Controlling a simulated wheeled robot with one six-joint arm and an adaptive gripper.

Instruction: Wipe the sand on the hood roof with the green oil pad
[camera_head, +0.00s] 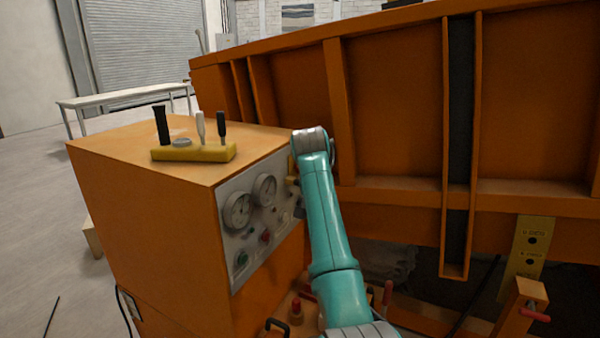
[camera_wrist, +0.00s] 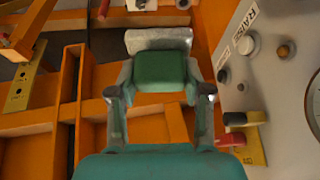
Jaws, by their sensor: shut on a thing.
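In the wrist view, my gripper (camera_wrist: 160,80) is shut on a green pad (camera_wrist: 165,66), with one finger on each side. A pale grey-white strip (camera_wrist: 158,39) shows along the pad's far edge; I cannot tell what it is. In the head view, the orange cabinet (camera_head: 110,160) has a flat top, which looks like the hood roof. No clear sand shows on it, only a small pale patch near its back edge. My gripper and the pad are hidden in the head view, behind my teal arm, which rises beside the cabinet's panel.
A yellow block (camera_head: 190,153) with upright levers stands on the cabinet top. The grey gauge panel (camera_head: 255,215) faces my arm and lies close to the gripper's right in the wrist view. The large orange sandbed wall (camera_head: 400,110) stands behind. A white table (camera_head: 120,96) is far left.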

